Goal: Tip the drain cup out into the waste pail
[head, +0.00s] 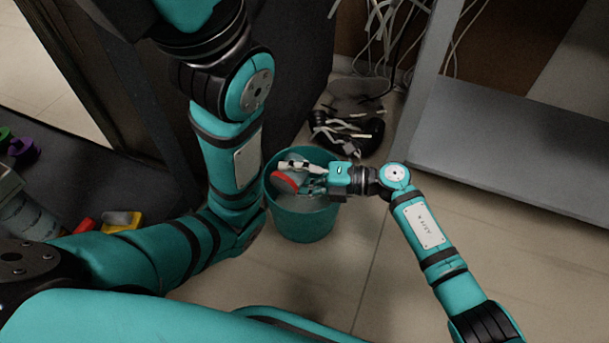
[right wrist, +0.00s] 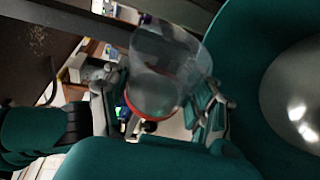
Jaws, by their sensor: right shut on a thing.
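The waste pail (head: 305,224) is a teal bucket standing upright on the tiled floor. My right gripper (head: 306,181) is over its mouth and shut on the drain cup (head: 285,182), which shows there as a red end facing left, tilted. In the right wrist view the drain cup (right wrist: 165,70) is clear, with a red ring at its lower end, between the two fingers. The pail's teal wall (right wrist: 252,75) and greyish inside fill the right of that view. I cannot tell whether anything is left in the cup. My left gripper is out of view; only its arm shows.
A grey shelf (head: 510,150) stands at the right. Colored objects (head: 120,221) lie at the left on a dark surface. The floor right of the pail is clear.

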